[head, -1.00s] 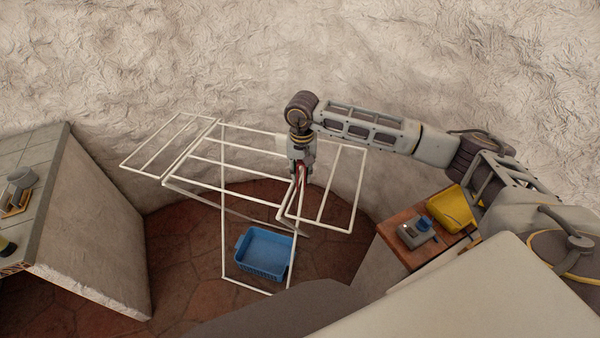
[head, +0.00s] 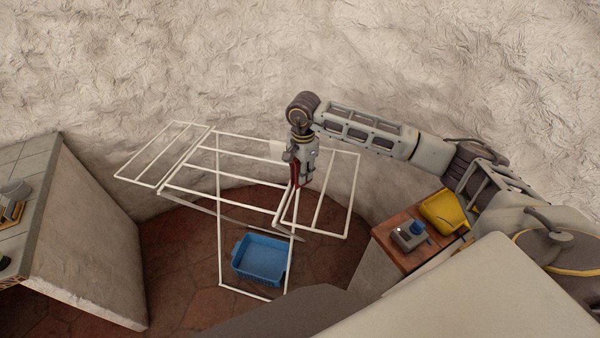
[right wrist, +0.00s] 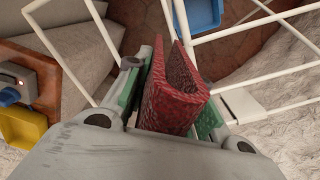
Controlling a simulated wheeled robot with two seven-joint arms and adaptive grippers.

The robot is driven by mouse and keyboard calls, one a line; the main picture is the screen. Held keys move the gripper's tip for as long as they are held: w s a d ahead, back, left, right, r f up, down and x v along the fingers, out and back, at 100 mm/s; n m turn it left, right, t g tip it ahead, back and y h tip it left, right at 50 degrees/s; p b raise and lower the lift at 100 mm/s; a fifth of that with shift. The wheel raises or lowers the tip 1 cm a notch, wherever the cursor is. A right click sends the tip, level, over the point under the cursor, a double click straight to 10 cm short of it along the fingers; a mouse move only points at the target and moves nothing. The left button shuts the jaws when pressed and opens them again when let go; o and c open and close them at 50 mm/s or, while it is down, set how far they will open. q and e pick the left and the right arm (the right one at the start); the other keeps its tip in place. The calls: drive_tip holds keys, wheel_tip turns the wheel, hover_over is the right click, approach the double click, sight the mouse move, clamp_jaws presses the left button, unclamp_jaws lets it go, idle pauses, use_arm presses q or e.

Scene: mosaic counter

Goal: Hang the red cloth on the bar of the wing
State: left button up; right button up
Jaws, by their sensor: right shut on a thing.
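The red cloth (right wrist: 172,103) is folded and pinched between the fingers of my right gripper (right wrist: 170,95), seen in the right wrist view. In the head view the right gripper (head: 298,180) points down at the rack, and a thin strip of the cloth (head: 295,171) shows beside it. The white drying rack (head: 225,165) stands open with a wing on each side. The gripper is by the inner edge of the right wing (head: 335,195). I cannot tell whether the cloth touches a bar. My left gripper is not in view.
A blue basket (head: 262,262) sits on the tiled floor under the rack. A wooden-topped counter (head: 392,258) at the right carries a yellow bin (head: 445,212) and a small grey device (head: 409,236). A tiled counter (head: 40,165) stands at the left. The rough wall is behind.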

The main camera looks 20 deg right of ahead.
drive_tip(key=d+r+m+p, duration=0.2)
drive_tip(key=d+m, duration=0.2)
drive_tip(key=m, duration=1)
drive_tip(key=d+r+m+p, duration=0.2)
drive_tip(key=d+m, duration=0.3)
drive_tip(key=m, duration=1)
drive_tip(key=shift+s, duration=0.1)
drive_tip(key=shift+f, duration=0.3)
idle(0.4)
drive_tip(key=shift+f, duration=2.25)
drive_tip(key=shift+f+b, duration=0.35)
drive_tip(key=shift+f, duration=0.9)
wheel_tip(320, 180, down, 12)
drive_tip(key=b, duration=0.7)
drive_tip(key=shift+b, duration=0.4)
